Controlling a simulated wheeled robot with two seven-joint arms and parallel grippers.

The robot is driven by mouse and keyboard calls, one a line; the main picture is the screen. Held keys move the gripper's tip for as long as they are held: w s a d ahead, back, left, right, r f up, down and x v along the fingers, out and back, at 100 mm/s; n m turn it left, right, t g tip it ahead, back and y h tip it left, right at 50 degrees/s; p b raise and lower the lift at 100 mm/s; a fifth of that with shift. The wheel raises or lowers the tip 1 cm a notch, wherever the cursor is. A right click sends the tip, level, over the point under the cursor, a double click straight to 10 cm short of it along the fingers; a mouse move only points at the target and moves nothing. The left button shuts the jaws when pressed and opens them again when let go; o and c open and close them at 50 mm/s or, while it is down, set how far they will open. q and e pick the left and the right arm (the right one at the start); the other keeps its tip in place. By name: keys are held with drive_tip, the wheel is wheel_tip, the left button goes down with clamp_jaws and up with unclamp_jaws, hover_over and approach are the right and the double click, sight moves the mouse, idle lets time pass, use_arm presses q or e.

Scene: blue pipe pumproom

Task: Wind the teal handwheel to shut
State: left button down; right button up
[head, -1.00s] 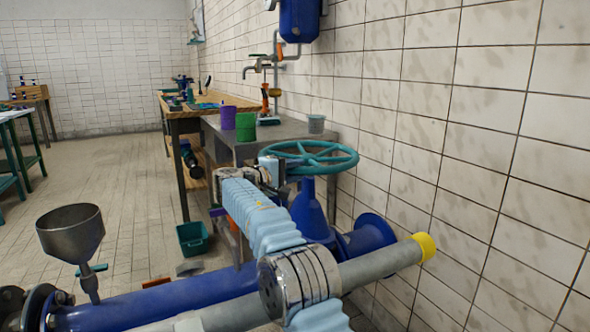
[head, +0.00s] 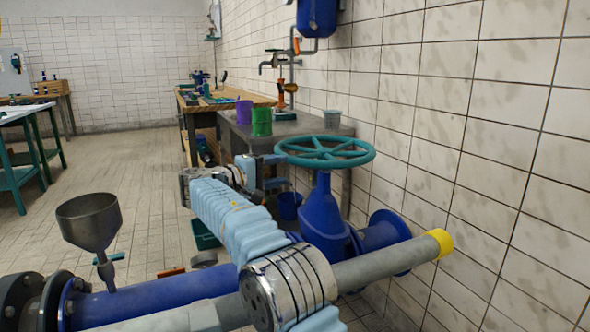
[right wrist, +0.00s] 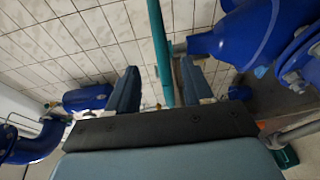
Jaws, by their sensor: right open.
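The teal handwheel (head: 325,152) sits flat on top of a blue valve body (head: 322,215) on the pipe by the tiled wall. My right arm reaches across the pipe, and my right gripper (head: 272,170) is at the wheel's left edge, just below rim height. It is open. In the right wrist view, a teal bar (right wrist: 160,50), part of the handwheel, shows beyond and between the two spread fingers (right wrist: 157,88). I cannot tell whether a finger touches it. My left gripper is not in view.
A grey pipe with a yellow end cap (head: 440,242) crosses in front of the valve. A grey funnel (head: 89,222) stands over the blue pipe at left. Behind is a metal table with a purple cup (head: 244,112) and green cup (head: 262,122). Open floor lies left.

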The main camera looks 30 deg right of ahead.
sight(313, 162)
drive_tip(key=shift+v, duration=1.2)
drive_tip(key=s+d+n+t+y+b, duration=0.1)
drive_tip(key=s+d+n+t+y, duration=0.1)
drive_tip(key=s+d+n+t, duration=0.3)
drive_tip(key=shift+m+t, duration=0.4)
drive_tip(key=shift+t, duration=0.2)
drive_tip(key=p+x, duration=0.1)
drive_tip(key=x, duration=0.3)
drive_tip(key=w+x, duration=0.1)
drive_tip(key=x, duration=0.3)
drive_tip(key=a+p+x, duration=0.1)
drive_tip(key=x, duration=0.4)
drive_tip(key=shift+w+d+f+p, duration=0.1)
drive_tip(key=shift+w+f+p, duration=0.2)
drive_tip(key=shift+w+p, duration=0.05)
clamp_jaws()
